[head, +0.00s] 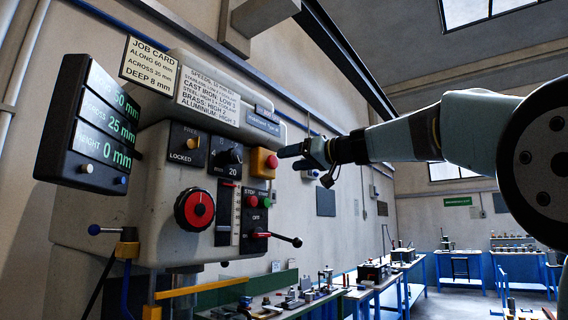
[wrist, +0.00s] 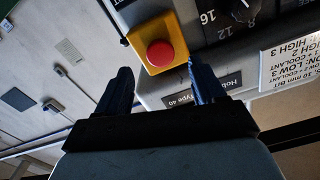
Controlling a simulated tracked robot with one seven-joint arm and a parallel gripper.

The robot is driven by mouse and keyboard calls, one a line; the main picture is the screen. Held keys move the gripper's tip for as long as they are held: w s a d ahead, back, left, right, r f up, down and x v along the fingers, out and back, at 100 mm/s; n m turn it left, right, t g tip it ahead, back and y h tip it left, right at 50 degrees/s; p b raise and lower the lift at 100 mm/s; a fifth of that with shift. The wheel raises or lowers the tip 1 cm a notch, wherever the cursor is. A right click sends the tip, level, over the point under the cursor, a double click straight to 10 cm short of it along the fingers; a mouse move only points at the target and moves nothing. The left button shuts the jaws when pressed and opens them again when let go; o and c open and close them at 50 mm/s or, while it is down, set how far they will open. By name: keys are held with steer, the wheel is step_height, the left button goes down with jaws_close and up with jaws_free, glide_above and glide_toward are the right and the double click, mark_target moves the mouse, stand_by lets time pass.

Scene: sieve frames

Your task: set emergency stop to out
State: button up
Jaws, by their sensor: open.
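The emergency stop is a red mushroom button (head: 271,161) on a yellow box (head: 259,168), on the right edge of the machine head in the head view. In the wrist view the red button (wrist: 160,54) sits on its yellow box (wrist: 150,22), beyond and between my fingertips. My gripper (head: 282,158) is just right of the button in the head view; its dark blue fingers (wrist: 157,72) are apart and hold nothing. Whether a finger touches the box or button I cannot tell. I cannot tell whether the button is in or out.
The machine panel holds a locked/free switch (head: 185,143), a speed knob (head: 231,156), a red dial (head: 194,209), start/stop buttons (head: 252,201) and a lever (head: 280,238) below my gripper. A display (head: 88,125) stands left. Open air lies right of the machine.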

mark_target(274, 162)
steer(key=shift+x, duration=2.6)
jaws_close()
